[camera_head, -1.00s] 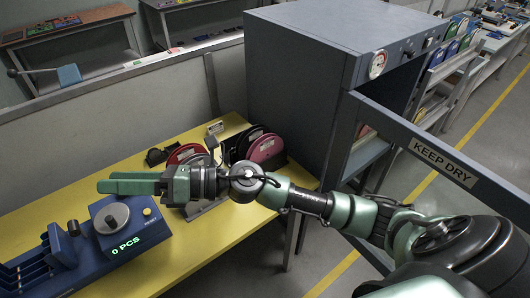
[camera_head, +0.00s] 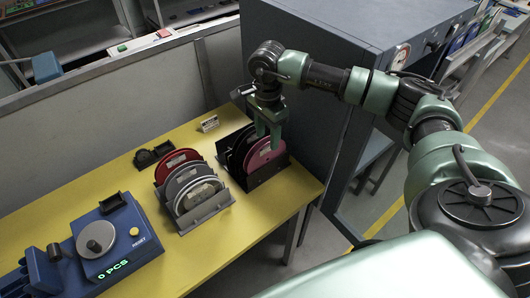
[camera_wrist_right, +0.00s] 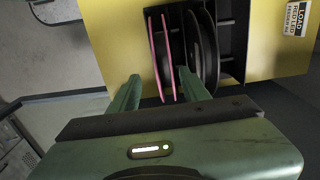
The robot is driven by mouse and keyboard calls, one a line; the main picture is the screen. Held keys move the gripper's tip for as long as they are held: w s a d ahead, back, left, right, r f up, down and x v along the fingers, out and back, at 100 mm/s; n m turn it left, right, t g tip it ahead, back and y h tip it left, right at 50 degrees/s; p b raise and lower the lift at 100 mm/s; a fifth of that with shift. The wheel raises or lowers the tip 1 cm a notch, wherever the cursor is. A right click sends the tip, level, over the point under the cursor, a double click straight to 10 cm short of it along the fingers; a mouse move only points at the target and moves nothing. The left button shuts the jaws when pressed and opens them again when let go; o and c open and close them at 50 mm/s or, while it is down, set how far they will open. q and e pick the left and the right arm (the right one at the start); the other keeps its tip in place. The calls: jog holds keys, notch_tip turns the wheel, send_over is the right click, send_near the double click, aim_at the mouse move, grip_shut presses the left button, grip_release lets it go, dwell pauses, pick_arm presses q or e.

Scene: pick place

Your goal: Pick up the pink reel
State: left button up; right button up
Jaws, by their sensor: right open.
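The pink reel (camera_head: 262,156) stands upright at the right end of a black rack (camera_head: 267,177) on the yellow table, beside black reels (camera_head: 237,146). My right gripper (camera_head: 270,138) points down over the pink reel and partly covers it. In the right wrist view the pink reel (camera_wrist_right: 161,58) shows edge-on as two pink rims. There the right gripper (camera_wrist_right: 160,88) is open, its left finger left of the rims and its right finger reaching toward the gap beside the black reels. I cannot tell whether a finger touches the reel. My left gripper is not in view.
A second rack (camera_head: 205,215) holds red, grey and white reels to the left. A blue counting device (camera_head: 118,240) sits at the table's left. A large grey cabinet (camera_head: 330,75) stands close at the right. A small sign (camera_head: 209,123) stands behind the racks.

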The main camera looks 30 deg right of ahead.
aim_at(265, 148)
jog(key=f, duration=0.1)
jog(key=f+p, duration=0.2)
jog(key=shift+w+a+f, duration=0.15)
jog(key=shift+w+f, duration=0.05)
jog(key=shift+w, duration=0.05)
notch_tip(265, 148, down, 3)
jog(key=shift+r+p, duration=0.2)
jog(key=shift+p, duration=0.15)
jog(key=shift+w, duration=0.1)
jog(key=c, duration=0.9)
grip_shut()
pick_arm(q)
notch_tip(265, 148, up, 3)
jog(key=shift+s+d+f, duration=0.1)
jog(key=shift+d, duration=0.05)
